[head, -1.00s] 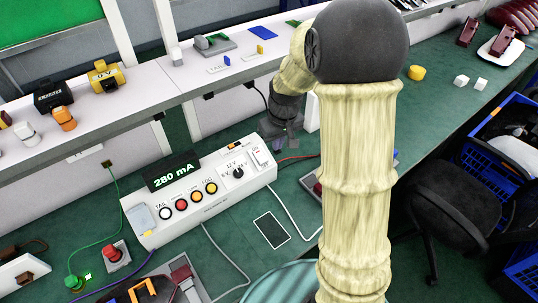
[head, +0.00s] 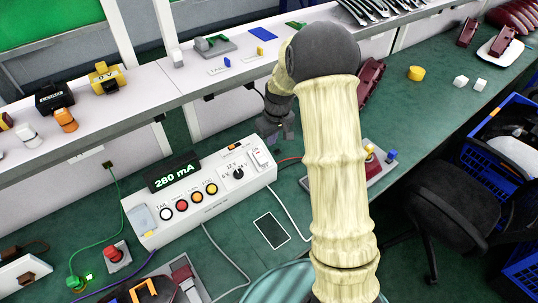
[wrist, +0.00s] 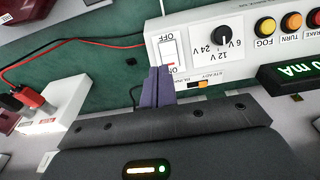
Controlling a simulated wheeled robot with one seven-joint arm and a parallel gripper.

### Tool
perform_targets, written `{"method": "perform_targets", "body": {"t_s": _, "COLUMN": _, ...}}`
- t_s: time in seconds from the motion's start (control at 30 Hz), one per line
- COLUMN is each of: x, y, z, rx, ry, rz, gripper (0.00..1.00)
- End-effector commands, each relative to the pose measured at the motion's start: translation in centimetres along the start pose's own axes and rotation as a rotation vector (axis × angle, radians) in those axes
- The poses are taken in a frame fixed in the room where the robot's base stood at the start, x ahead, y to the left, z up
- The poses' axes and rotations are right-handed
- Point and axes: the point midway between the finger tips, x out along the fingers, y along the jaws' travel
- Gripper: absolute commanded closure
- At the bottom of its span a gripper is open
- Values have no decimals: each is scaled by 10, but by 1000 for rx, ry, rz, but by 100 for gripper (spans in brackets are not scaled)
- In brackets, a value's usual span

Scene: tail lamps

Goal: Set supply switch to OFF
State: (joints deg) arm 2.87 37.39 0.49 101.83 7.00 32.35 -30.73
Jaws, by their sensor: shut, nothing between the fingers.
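The supply switch is a white rocker (wrist: 169,52) with a red mark, beside a printed OFF label, at the end of the white supply box (wrist: 205,72). In the head view the switch (head: 261,158) is at the box's right end. My gripper (wrist: 158,72) is shut and empty, its fingertips in front of the switch's near end in the wrist view; I cannot tell whether they touch. In the head view my gripper (head: 281,138) hangs just behind the box's right end. The display (head: 173,172) reads 280 mA.
A black voltage knob (wrist: 220,35) and a small orange slider (wrist: 197,85) lie close to the switch. Several round lamp buttons (head: 182,205) line the box front. The white shelf (head: 150,95) runs behind. A red cable (wrist: 75,45) crosses the green bench.

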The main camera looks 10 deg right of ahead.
Motion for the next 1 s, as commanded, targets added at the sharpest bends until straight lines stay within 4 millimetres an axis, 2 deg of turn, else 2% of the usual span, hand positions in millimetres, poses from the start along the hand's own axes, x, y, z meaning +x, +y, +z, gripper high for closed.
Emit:
{"method": "perform_targets", "body": {"t_s": 0.3, "x": 54, "y": 0, "z": 0, "rx": 1, "ry": -3, "rz": -1, "gripper": 100}}
{"method": "perform_targets", "body": {"t_s": 0.6, "x": 94, "y": 1, "z": 0, "rx": 3, "ry": -1, "rz": 0, "gripper": 100}}
{"method": "perform_targets", "body": {"t_s": 0.77, "x": 103, "y": 2, "z": 0, "rx": 3, "ry": 1, "rz": 1, "gripper": 100}}
{"method": "perform_targets", "body": {"t_s": 1.0, "x": 105, "y": 1, "z": 0, "rx": 3, "ry": 2, "rz": 1, "gripper": 100}}
